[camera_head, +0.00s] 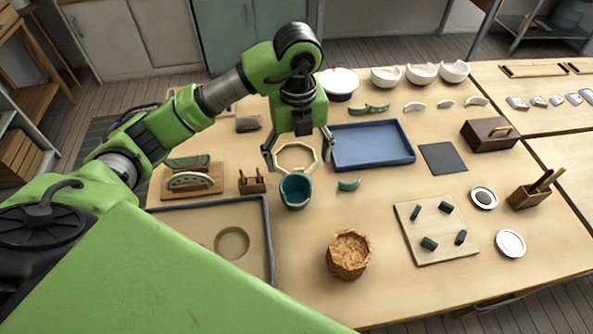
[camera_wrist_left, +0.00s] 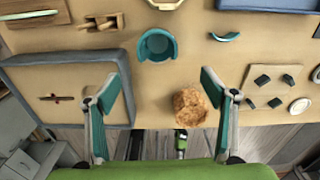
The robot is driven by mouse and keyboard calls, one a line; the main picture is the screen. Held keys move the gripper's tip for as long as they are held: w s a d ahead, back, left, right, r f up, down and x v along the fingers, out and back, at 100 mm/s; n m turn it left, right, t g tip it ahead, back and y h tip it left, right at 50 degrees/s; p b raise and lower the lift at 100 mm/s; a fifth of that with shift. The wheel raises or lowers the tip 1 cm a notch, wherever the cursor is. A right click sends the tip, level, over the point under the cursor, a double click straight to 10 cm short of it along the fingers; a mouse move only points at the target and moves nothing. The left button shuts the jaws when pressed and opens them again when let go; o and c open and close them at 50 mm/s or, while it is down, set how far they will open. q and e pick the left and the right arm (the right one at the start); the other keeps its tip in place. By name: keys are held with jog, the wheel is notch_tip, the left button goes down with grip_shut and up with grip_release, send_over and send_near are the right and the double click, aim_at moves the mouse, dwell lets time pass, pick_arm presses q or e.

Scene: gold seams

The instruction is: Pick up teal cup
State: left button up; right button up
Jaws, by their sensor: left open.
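The teal cup (camera_head: 295,191) stands upright on the wooden table, with part of its rim broken away. It also shows in the left wrist view (camera_wrist_left: 157,46), beyond my fingertips. A curved teal shard (camera_head: 349,185) lies on the table just right of it. My left gripper (camera_head: 298,158) is open and empty above the table, its two fingers spread a little behind and above the cup in the head view. The fingers also show apart in the left wrist view (camera_wrist_left: 161,88). My right gripper is in neither view.
A cream polygonal ring (camera_head: 296,157) lies behind the cup and a blue tray (camera_head: 372,163) behind right. A grey-rimmed tray (camera_head: 268,240) is at left, a crumpled brown container (camera_head: 348,256) in front. A small wooden stand (camera_head: 252,183) is close on the left.

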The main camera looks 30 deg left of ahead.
pick_arm(q)
notch_tip(320, 180, down, 4)
jog(key=p, duration=0.1)
send_over(296, 198)
jog(key=f, duration=0.4)
jog(key=shift+s+d+f, duration=0.2)
jog(key=shift+f, duration=0.1)
jog(key=f, duration=0.1)
jog(key=f+p, duration=0.1)
jog(key=f, duration=0.1)
jog(key=f+p, duration=0.1)
jog(key=shift+w+a+f, duration=0.1)
jog(key=shift+a+f, duration=0.1)
jog(key=shift+a, duration=0.05)
jog(key=shift+f, duration=0.2)
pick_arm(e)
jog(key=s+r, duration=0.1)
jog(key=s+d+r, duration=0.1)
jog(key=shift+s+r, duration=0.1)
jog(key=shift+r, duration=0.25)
pick_arm(q)
jog(key=c, duration=0.9)
jog(key=shift+w, duration=0.1)
jog(key=shift+c, duration=1.1)
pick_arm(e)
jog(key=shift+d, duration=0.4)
